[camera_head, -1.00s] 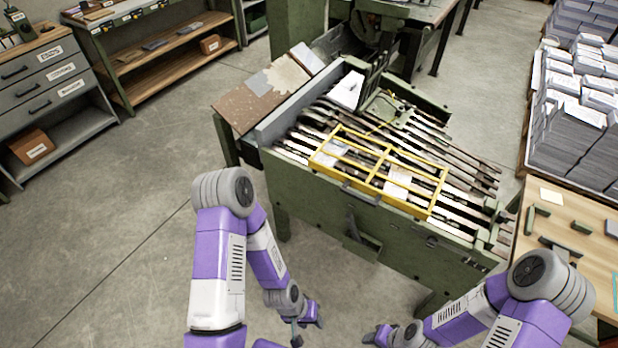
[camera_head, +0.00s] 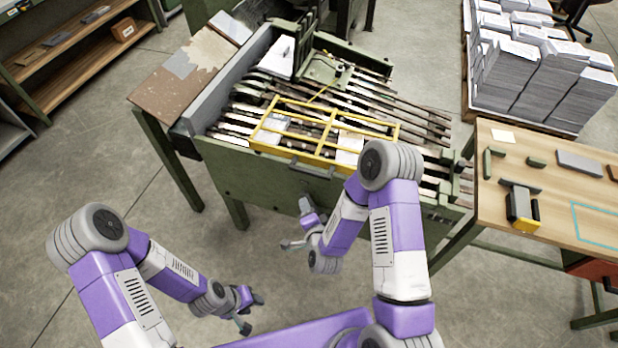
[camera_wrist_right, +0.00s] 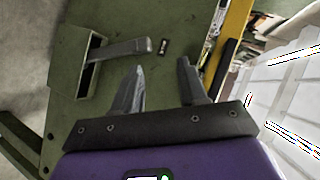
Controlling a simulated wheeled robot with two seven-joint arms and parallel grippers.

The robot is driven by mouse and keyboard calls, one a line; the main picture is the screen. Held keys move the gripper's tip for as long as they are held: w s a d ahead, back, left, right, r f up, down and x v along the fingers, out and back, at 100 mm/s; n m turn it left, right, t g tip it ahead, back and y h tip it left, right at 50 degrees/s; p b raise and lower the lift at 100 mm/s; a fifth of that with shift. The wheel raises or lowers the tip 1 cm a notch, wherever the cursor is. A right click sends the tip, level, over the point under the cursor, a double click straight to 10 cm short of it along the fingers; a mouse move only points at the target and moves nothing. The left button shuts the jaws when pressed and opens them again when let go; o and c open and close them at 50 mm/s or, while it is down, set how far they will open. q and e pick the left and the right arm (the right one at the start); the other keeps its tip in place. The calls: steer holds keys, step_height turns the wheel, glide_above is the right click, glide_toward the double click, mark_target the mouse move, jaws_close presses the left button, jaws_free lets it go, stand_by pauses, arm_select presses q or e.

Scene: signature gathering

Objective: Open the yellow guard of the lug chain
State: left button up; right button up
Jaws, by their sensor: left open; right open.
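The yellow guard (camera_head: 290,153) is a rectangular barred frame lying flat over the dark lug chain (camera_head: 400,112) of the green machine. A dark handle (camera_head: 312,169) sits at its front edge. In the right wrist view a yellow edge of the guard (camera_wrist_right: 232,40) runs along the upper right, beside a dark bar. My right gripper (camera_head: 303,228) is open and empty, below and in front of the guard, facing the green side panel; its two spread fingers (camera_wrist_right: 160,78) show in the wrist view. My left gripper (camera_head: 246,309) is open and empty, low over the floor in front of the machine.
A metal lever (camera_wrist_right: 125,48) juts from a slot in the green panel (camera_wrist_right: 75,25), close to my right gripper's fingers. A wooden table (camera_head: 540,205) with tools stands at the right, with paper stacks (camera_head: 540,85) behind. Floor to the left is clear.

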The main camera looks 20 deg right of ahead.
mark_target(310, 171)
steer(key=w+d+r+m+t+h+b, duration=0.1)
steer(key=w+r+m, duration=0.1)
steer(key=w, duration=0.1)
steer(key=w+d+r+m+t+h, duration=0.1)
steer(key=w+r+t, duration=0.1)
steer(key=w, duration=0.1)
steer(key=w+d+r+m+t+h+b, duration=0.1)
steer(key=w+r+m, duration=0.1)
steer(key=w, duration=0.1)
steer(key=shift+w+d+r+m+h+b, duration=0.1)
steer(key=shift+w+r+m+h+b, duration=0.1)
steer(key=shift+m+h+b, duration=0.1)
jaws_close()
